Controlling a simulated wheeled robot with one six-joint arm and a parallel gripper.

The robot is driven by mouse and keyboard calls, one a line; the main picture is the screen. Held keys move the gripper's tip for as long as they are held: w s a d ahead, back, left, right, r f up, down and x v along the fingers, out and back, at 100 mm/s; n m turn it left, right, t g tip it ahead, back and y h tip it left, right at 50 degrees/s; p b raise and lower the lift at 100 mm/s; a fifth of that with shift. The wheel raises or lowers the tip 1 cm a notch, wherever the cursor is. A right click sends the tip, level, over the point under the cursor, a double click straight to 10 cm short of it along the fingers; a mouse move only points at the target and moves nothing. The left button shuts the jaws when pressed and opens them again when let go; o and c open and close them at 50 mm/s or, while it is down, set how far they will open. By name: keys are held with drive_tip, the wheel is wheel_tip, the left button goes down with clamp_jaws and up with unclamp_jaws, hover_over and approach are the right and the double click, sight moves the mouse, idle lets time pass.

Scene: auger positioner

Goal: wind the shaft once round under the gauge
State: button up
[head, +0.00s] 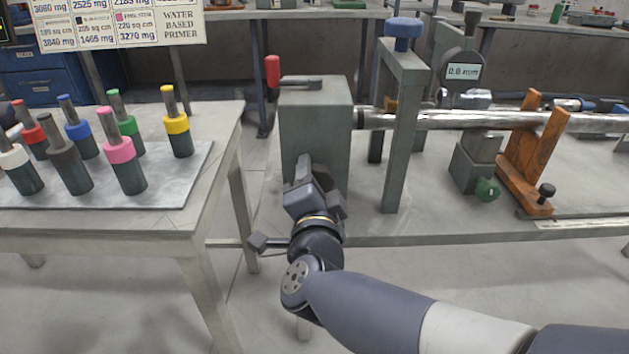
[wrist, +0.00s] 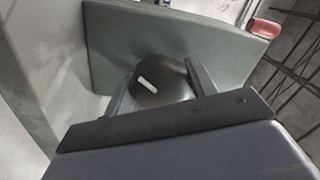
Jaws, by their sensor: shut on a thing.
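A dark round knob with a white mark (wrist: 170,93) stands on the face of the grey-green housing (head: 316,110). My gripper (head: 303,168) is at the housing's front face. In the wrist view my gripper (wrist: 160,82) has one finger on each side of the knob and is shut on it. The silver shaft (head: 530,121) runs level from the housing to the right. The dial gauge (head: 463,72) sits above the shaft on a grey stand; its display seems to read 0.0 mm.
A red-handled lever (head: 273,72) stands up at the housing's left; its red grip also shows in the wrist view (wrist: 265,28). A grey post with a blue knob (head: 403,30) and an orange support (head: 533,150) stand along the shaft. Several colour-banded pots (head: 123,165) fill the left table.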

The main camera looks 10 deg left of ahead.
drive_tip(key=o, duration=1)
drive_tip(key=shift+c, duration=0.2)
drive_tip(key=shift+s, duration=0.1)
drive_tip(key=p+v, duration=0.2)
drive_tip(key=v, duration=0.8)
drive_tip(key=shift+s+p, duration=0.35)
drive_tip(key=shift+w, duration=0.15)
drive_tip(key=b+x, duration=0.2)
drive_tip(key=x, duration=0.7)
drive_tip(key=shift+w+f+b, duration=0.1)
drive_tip(key=shift+w+b, duration=0.2)
drive_tip(key=shift+w+a, duration=0.1)
drive_tip(key=shift+w, duration=0.4)
drive_tip(key=shift+s, duration=0.1)
